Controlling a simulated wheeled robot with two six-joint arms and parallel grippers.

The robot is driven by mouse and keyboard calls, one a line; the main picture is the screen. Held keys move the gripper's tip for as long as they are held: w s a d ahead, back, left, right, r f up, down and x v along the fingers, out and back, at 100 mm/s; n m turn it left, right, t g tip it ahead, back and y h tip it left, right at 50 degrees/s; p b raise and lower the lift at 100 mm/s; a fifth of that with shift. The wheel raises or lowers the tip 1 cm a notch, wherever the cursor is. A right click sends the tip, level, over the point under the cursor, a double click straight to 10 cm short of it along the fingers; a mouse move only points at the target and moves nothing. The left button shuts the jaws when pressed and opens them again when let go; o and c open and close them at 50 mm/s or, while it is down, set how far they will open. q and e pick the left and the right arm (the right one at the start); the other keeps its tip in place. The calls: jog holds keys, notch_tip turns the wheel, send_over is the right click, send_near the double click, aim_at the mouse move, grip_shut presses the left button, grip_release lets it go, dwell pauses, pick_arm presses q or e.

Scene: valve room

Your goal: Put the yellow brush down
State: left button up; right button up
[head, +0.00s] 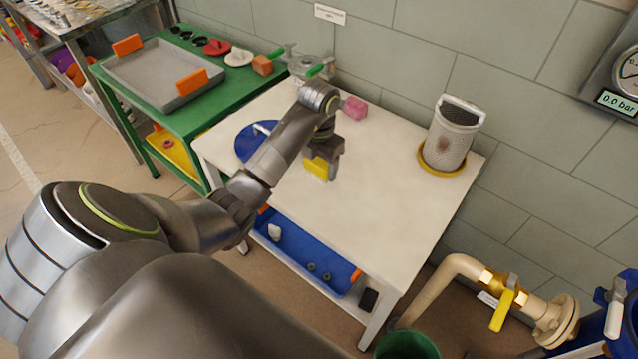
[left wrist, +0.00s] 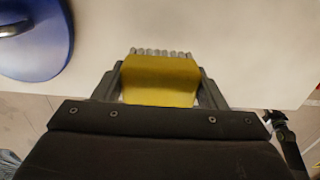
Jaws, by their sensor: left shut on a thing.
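The yellow brush (head: 318,167) is at the end of my left arm over the white table (head: 390,222). In the left wrist view the brush (left wrist: 160,82) is a yellow block with a row of pale bristles along its far edge. My left gripper (left wrist: 160,84) is shut on it, one finger on each side. In the head view the left gripper (head: 322,160) is low over the middle of the tabletop. I cannot tell whether the bristles touch the table. My right gripper is not in view.
A blue round lid (head: 248,146) lies left of the brush. A pink block (head: 354,107) and a perforated metal basket (head: 452,135) on a yellow ring (head: 427,164) stand farther back. The front and right tabletop is clear. A green table (head: 115,88) adjoins on the left.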

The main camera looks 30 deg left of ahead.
aim_at(319, 188)
pick_arm(q)
jog(key=shift+f, duration=0.45)
notch_tip(319, 188, down, 4)
jog(key=shift+r, duration=0.2)
jog(key=shift+f, duration=0.45)
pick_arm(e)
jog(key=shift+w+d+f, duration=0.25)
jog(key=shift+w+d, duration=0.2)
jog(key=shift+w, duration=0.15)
pick_arm(q)
jog(key=shift+f, duration=0.1)
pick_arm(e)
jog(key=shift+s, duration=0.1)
pick_arm(q)
jog(key=shift+f, duration=0.15)
jog(key=o, duration=0.9)
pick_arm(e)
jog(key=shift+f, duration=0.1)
pick_arm(q)
jog(key=shift+r, duration=0.25)
